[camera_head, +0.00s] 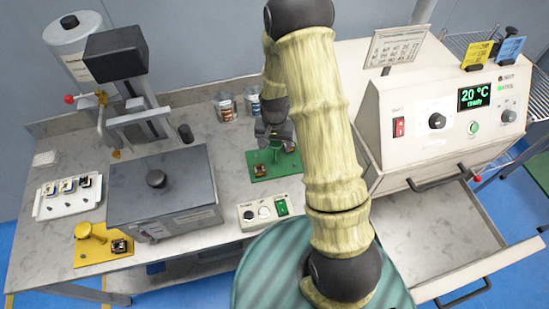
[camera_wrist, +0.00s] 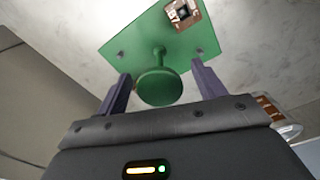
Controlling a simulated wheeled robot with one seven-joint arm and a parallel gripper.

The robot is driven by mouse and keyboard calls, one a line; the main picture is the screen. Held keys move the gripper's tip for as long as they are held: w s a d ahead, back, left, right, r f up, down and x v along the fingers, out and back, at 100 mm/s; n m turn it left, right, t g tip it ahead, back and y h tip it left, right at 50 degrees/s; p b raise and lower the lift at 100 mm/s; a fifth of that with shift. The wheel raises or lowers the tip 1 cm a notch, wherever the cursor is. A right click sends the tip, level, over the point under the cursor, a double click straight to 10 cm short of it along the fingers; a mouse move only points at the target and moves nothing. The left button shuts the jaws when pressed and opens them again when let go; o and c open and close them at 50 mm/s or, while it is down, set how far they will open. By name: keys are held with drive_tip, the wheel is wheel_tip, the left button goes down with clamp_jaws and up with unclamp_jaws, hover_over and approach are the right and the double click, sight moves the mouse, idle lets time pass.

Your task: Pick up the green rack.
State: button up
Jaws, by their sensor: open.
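The green rack (camera_head: 287,168) lies flat on the worktable, right of the dark machine and partly hidden by my arm. In the wrist view, the green rack (camera_wrist: 187,45) shows its flat plate with an upright round knob (camera_wrist: 159,86). A small square brown coil part (camera_wrist: 183,13) sits on the plate; it also shows in the head view (camera_head: 260,170). My gripper (camera_wrist: 163,82) is open, with one finger on each side of the knob and visible gaps to it. In the head view my gripper (camera_head: 274,137) is over the rack.
The dark machine (camera_head: 165,190) stands left of the rack. A control box (camera_head: 263,212) lies in front of it and cans (camera_head: 226,107) stand behind. A yellow rack (camera_head: 100,244) and white tray (camera_head: 52,205) are left. An oven (camera_head: 450,115) with an open drawer (camera_head: 440,240) is right.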

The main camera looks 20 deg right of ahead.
drive_tip(key=shift+f, duration=0.9)
clamp_jaws()
